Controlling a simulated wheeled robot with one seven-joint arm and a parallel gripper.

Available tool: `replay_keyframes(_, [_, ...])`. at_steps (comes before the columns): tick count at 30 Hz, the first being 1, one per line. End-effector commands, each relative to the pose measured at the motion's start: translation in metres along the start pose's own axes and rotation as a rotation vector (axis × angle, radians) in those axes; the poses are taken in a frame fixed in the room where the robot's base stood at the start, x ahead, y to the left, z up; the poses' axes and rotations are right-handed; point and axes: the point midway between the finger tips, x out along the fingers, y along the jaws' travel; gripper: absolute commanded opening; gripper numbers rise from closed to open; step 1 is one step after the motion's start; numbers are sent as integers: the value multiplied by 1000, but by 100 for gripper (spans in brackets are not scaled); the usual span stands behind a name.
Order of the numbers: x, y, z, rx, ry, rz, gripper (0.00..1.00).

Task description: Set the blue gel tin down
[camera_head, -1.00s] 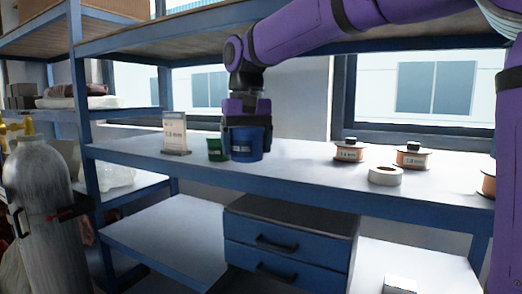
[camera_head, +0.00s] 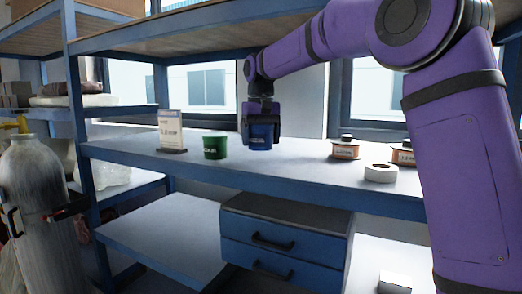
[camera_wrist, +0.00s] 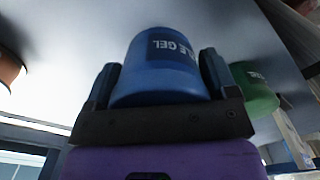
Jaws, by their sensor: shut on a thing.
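The blue gel tin (camera_head: 259,137) is in my gripper (camera_head: 261,128), at the shelf board to the right of a green tin (camera_head: 215,146). In the wrist view the blue tin (camera_wrist: 160,68) sits between the two fingers of my gripper (camera_wrist: 160,88), with its "GEL" label upside down in the picture. My gripper is shut on it. I cannot tell whether the tin's base touches the shelf. The green tin also shows in the wrist view (camera_wrist: 256,88), close beside one finger.
The blue-edged shelf (camera_head: 300,182) holds a small sign (camera_head: 171,132) at the left. At the right are orange spools (camera_head: 346,148) and a white tape roll (camera_head: 381,173). Bare shelf lies between the blue tin and the spools. Another shelf board is overhead.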

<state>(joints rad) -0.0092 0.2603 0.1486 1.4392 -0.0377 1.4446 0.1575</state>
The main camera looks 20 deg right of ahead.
Motion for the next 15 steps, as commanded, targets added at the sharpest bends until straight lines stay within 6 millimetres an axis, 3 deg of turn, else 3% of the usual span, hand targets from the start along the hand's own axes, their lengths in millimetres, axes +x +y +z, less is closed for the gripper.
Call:
replay_keyframes(7, [32,2,-2,1,-1,0,46])
replay_keyframes(15, [35,2,-2,1,0,0,46])
